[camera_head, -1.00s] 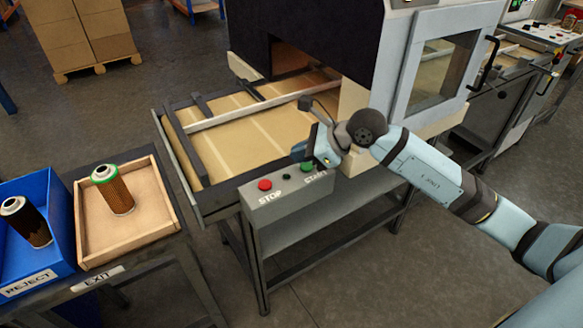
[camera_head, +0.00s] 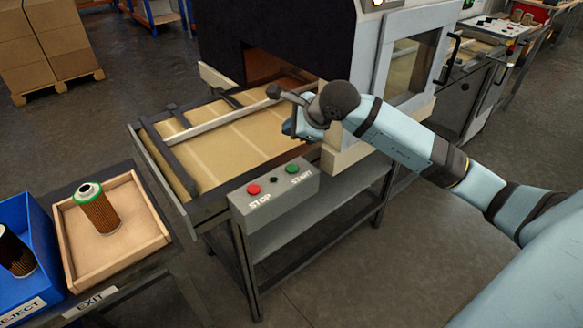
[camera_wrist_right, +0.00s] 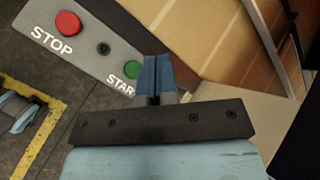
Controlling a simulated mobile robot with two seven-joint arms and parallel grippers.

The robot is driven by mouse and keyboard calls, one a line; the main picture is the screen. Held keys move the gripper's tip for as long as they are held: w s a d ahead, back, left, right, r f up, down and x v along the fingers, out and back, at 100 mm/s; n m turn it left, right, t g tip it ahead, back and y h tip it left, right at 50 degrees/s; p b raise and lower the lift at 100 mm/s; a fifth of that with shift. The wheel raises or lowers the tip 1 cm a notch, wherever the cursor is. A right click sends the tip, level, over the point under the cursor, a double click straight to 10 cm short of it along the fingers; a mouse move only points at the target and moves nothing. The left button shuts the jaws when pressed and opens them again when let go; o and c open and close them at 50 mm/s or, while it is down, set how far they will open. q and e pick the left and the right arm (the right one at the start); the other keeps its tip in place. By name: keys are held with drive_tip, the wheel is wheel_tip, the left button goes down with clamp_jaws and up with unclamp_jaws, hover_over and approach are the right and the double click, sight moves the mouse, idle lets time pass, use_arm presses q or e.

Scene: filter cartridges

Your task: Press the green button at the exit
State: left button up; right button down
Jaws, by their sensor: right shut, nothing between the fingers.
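The green button (camera_head: 292,169), marked START, sits at the right end of a grey control box on the conveyor's front edge. It also shows in the right wrist view (camera_wrist_right: 132,68), just left of the fingertips and partly cut off by them. My right gripper (camera_head: 290,128) is shut and empty. It hangs above and behind the green button, with a visible gap in the head view. In the wrist view its blue fingers (camera_wrist_right: 156,68) are together. My left gripper is not in view.
A red STOP button (camera_head: 254,189) and a small dark green knob (camera_head: 273,180) share the box. The conveyor (camera_head: 215,150) runs into a dark machine housing. A wooden EXIT tray (camera_head: 152,233) holds one green-topped filter. A blue REJECT bin (camera_head: 38,207) holds another.

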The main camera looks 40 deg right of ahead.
sight(291, 169)
wheel_tip(291, 169, down, 8)
drive_tip(key=b, duration=0.4)
drive_tip(key=shift+f+b, duration=0.3)
drive_tip(key=shift+b, duration=0.05)
use_arm(q)
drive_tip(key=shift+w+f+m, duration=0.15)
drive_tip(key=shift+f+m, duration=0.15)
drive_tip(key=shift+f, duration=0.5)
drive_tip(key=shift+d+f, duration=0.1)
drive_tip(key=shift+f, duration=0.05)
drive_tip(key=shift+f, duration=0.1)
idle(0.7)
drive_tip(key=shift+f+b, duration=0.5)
drive_tip(key=shift+b, duration=0.05)
use_arm(e)
drive_tip(key=shift+f, duration=0.45)
